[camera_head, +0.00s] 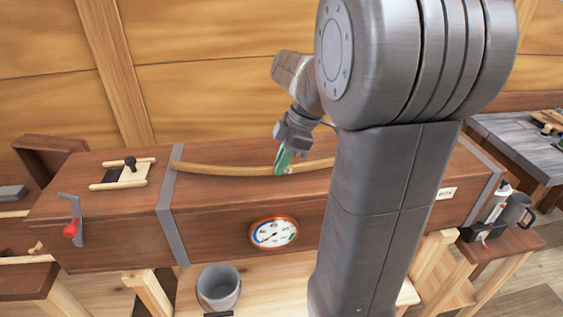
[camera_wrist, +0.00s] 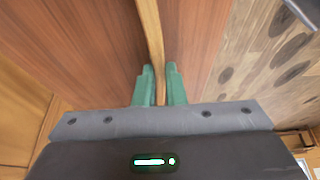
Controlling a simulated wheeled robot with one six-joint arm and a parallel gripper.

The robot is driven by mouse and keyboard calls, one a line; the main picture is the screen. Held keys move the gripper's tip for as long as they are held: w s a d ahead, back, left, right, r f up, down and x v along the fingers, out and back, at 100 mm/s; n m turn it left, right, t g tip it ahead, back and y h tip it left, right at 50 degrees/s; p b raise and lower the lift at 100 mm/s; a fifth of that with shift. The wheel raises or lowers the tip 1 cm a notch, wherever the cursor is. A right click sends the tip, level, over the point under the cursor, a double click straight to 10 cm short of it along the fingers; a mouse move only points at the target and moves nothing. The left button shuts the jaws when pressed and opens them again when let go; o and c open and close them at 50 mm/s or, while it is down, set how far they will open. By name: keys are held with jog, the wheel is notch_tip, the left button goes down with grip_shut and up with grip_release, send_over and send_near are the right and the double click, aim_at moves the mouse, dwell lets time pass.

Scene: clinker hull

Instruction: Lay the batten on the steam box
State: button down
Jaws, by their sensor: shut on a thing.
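The batten (camera_head: 225,169) is a long, thin, slightly curved strip of light wood. It lies along or just above the top of the steam box (camera_head: 120,218), a long brown wooden box with grey metal bands; I cannot tell whether it touches the lid. My gripper (camera_head: 284,160) has green fingers and is shut on the batten near its middle. In the wrist view, the batten (camera_wrist: 151,30) runs between the green fingertips of my gripper (camera_wrist: 160,75), with the brown box top (camera_wrist: 85,40) behind it. My arm hides part of the batten's right side and of the box.
A round gauge (camera_head: 274,233) is on the box front and a red-knobbed lever (camera_head: 72,226) at its left. A small slide with a black knob (camera_head: 131,166) sits on the left top. A bucket (camera_head: 218,287) stands below. A mug (camera_head: 516,211) and bottle (camera_head: 495,205) stand right.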

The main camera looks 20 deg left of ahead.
jog(key=shift+f, duration=0.4)
jog(key=shift+f, duration=0.15)
jog(key=c, duration=1.5)
grip_release()
jog(key=shift+w+d+r, duration=0.1)
jog(key=shift+w+r, duration=0.05)
jog(key=shift+r, duration=0.35)
jog(key=b+v, duration=0.1)
jog(key=v, duration=1)
jog(key=shift+r, duration=0.15)
